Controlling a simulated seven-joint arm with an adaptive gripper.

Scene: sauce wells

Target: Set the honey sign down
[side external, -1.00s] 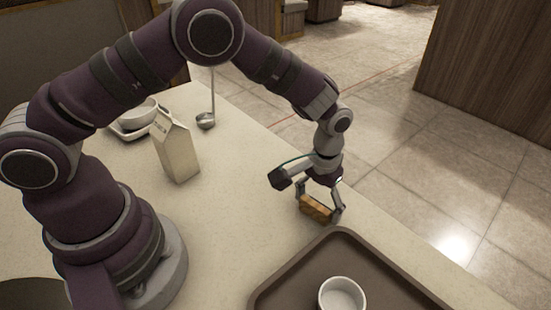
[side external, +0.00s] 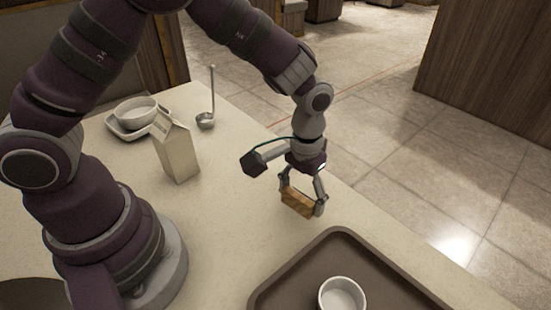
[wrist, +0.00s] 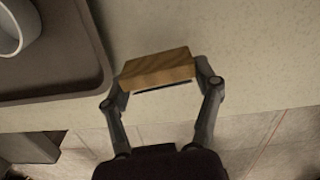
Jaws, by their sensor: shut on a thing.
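The honey sign is a small wooden block (side external: 297,202), with a dark slot along one edge in the wrist view (wrist: 158,70). No lettering shows on it. My gripper (side external: 301,198) is shut on it, one finger at each end. In the wrist view my gripper (wrist: 160,90) spans the block's length. In the side view the block appears to be held above the pale tabletop (side external: 235,230), near the table's far right edge. The exact gap beneath it is hard to tell.
A brown tray (side external: 275,290) with a white cup (side external: 342,294) is at the front right; the tray also shows in the wrist view (wrist: 100,55). A carton (side external: 176,152), a ladle (side external: 206,120) and a white bowl (side external: 136,112) stand farther back. The tabletop between carton and tray is clear.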

